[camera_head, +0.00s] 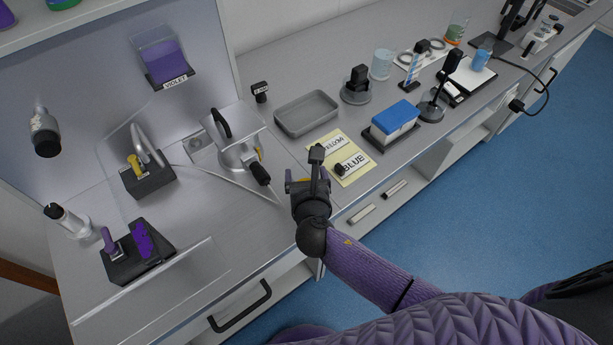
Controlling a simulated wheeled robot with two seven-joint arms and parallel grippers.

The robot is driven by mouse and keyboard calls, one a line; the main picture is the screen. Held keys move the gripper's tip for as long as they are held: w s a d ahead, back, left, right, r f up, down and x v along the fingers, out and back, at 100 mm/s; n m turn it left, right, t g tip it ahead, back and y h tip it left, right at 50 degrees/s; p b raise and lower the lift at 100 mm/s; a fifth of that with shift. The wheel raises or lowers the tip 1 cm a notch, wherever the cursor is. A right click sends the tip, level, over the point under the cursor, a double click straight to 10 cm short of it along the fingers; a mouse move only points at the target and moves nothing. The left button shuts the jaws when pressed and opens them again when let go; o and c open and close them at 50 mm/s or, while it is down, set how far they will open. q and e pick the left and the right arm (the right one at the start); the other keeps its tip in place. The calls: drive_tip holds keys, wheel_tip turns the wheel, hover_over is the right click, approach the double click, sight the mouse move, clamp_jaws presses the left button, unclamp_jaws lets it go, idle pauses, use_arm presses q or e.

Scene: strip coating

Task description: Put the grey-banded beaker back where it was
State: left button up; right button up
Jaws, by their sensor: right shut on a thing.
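My right gripper (308,186) is over the front edge of the bench, just in front of the yellow card. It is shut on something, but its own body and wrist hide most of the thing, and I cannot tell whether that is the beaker. A clear, pale blue beaker (381,64) stands upright at the back of the bench. Another clear beaker (457,29), with orange and green at its lower part, stands farther right. I cannot make out a grey band on either. My left gripper is not in view.
A yellow card (352,181) holds plates marked BLUE and YELLOW. An empty grey tray (306,112) lies behind it, and a blue-topped box (396,119) stands right. A silver device (236,150) and a clear upright panel (150,282) are left.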

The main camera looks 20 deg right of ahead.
drive_tip(key=shift+f, duration=0.15)
drive_tip(key=o, duration=1.1)
